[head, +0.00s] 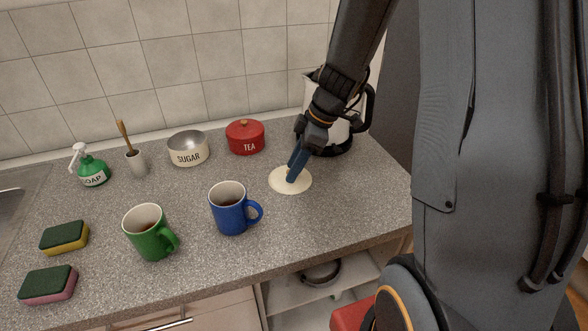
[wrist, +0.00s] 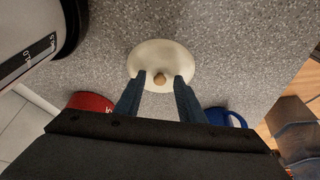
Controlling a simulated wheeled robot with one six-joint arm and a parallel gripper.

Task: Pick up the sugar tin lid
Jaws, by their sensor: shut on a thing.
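The sugar tin lid (head: 277,181) is a round cream disc at or just above the counter, right of the blue mug; I cannot tell if it still touches the counter. It also shows in the wrist view (wrist: 160,53) with a small wooden knob (wrist: 159,79). My gripper (head: 291,179) points down over the lid, its blue fingers on either side of the knob, shut on it. The fingers (wrist: 160,82) hide part of the lid's near edge. The open cream sugar tin (head: 188,154) stands at the back, left of the red tea tin.
The lidded red tea tin (head: 246,141) and a white-and-black kettle (head: 344,132) stand behind the lid. A blue mug (head: 229,214) and a green mug (head: 147,236) stand to the left. The counter right of the lid is clear up to its front edge.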

